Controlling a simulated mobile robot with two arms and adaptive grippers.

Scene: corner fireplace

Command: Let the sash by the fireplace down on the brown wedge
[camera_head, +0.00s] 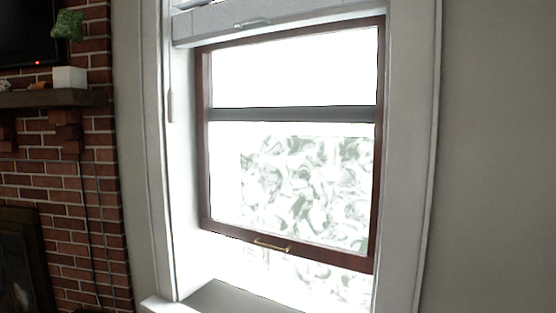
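The window sash (292,251) has a dark reddish-brown wooden frame around bright glass. It is raised, with a gap between its bottom rail and the white sill (225,299). A small brass-coloured handle (271,244) sits on the bottom rail. A grey horizontal bar (290,114) crosses behind the glass. I see no brown wedge; the lower right part of the sill is cut off by the picture's bottom edge. Neither of my grippers shows in this view.
A brick fireplace wall (95,210) stands at the left, with a dark mantel shelf (50,98) holding a white pot (69,77). A raised blind (245,20) hangs above the sash. A bare grey wall (500,160) is at the right.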

